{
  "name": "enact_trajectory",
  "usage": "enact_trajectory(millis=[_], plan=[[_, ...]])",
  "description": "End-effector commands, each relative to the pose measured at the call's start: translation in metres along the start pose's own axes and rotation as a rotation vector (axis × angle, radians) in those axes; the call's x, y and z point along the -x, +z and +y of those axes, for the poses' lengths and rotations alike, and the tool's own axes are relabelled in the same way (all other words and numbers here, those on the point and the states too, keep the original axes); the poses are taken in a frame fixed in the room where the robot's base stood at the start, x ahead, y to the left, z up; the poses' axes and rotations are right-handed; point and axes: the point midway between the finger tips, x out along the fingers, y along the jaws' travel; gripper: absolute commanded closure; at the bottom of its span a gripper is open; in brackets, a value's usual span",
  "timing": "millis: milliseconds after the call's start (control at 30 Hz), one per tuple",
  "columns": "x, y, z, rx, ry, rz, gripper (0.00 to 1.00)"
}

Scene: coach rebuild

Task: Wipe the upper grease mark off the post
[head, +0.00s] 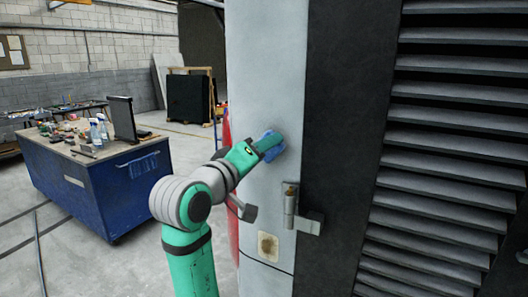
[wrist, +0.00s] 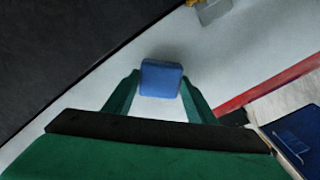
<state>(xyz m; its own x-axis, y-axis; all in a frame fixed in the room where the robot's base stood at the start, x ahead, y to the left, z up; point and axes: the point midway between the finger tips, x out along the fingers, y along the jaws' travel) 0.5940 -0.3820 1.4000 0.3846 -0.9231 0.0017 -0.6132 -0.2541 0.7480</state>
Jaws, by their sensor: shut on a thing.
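The pale grey post (head: 265,60) stands upright in the middle of the head view; its surface also fills much of the wrist view (wrist: 225,75). My gripper (head: 267,145) is at the post's face, about mid-height in the picture. It is shut on a blue pad (wrist: 161,78), held between the fingertips; parts of the pad (head: 277,152) show around the gripper in the head view. The pad is at or very near the post; contact is hard to tell. A brown mark (head: 268,247) shows low on the post. No upper mark is visible; my gripper and the pad may cover it.
A metal latch (head: 290,207) sticks out of the post below and right of my gripper. Dark louvres (head: 450,130) stand at the right. A blue workbench (head: 95,185) with bottles and tools is at the left, with open floor around it.

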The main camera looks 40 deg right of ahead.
Motion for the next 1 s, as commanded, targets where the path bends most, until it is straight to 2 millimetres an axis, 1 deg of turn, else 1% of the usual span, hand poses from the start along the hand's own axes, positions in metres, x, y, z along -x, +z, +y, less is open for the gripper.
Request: enact_trajectory(millis=[800, 1000], plan=[[-0.015, 0.001, 0.001, 0.000, 0.001, -0.002, 0.70], [-0.015, 0.000, 0.003, -0.001, 0.002, -0.002, 0.70]])
